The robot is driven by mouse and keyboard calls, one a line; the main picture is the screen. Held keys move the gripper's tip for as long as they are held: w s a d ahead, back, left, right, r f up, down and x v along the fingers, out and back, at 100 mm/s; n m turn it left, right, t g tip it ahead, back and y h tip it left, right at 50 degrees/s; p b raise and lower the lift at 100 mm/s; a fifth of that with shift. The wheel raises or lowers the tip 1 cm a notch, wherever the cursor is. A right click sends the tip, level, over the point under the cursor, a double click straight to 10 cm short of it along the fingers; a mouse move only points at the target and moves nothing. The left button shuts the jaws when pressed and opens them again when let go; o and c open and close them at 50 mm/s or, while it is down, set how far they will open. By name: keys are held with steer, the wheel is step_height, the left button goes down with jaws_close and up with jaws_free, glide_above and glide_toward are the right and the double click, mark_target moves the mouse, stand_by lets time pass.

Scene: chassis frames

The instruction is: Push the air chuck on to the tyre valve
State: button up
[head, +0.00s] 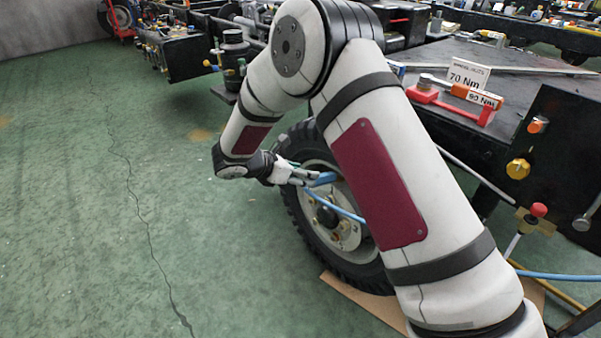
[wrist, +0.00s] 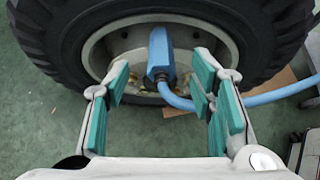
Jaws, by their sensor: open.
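The blue air chuck (wrist: 161,55) stands in front of the wheel hub in the wrist view, with a blue hose (wrist: 235,98) curving off to the right. It also shows in the head view (head: 323,179), partly hidden by my gripper. My gripper (wrist: 164,85) is open, its teal-padded fingers one on each side of the chuck's line, with clear gaps and no contact visible. In the head view my gripper (head: 300,175) reaches toward the wheel from the left. The black tyre (wrist: 60,40) surrounds the pale rim. The tyre valve cannot be made out; whether the chuck touches it is unclear.
The wheel (head: 300,205) stands by a cardboard sheet (head: 365,312) on the green floor. A dark chassis frame (head: 560,150) with knobs is at the right, with a red-and-orange tool (head: 455,103) on top. The floor at the left is open.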

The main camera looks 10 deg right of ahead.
mark_target(322, 179)
steer(key=shift+b+x, duration=1.6)
steer(key=shift+x, duration=2.65)
jaws_close()
steer(key=shift+s+a+r+p, duration=0.3)
steer(key=shift+a+r, duration=0.1)
steer(key=shift+a, duration=0.05)
steer(key=shift+s+a+r, duration=0.1)
steer(key=shift+a+r, duration=0.1)
steer(key=shift+a, duration=0.05)
steer(key=shift+s+a+r+p, duration=0.3)
steer(key=shift+a+r+p, duration=0.05)
steer(key=shift+a+p, duration=0.1)
steer(key=shift+s+a+r, duration=0.15)
steer(key=shift+a+r, duration=0.05)
steer(key=shift+a, duration=0.05)
steer(key=shift+s+a+r+p, duration=0.25)
steer(key=shift+a+r+p, duration=0.05)
steer(key=shift+a+p, duration=0.15)
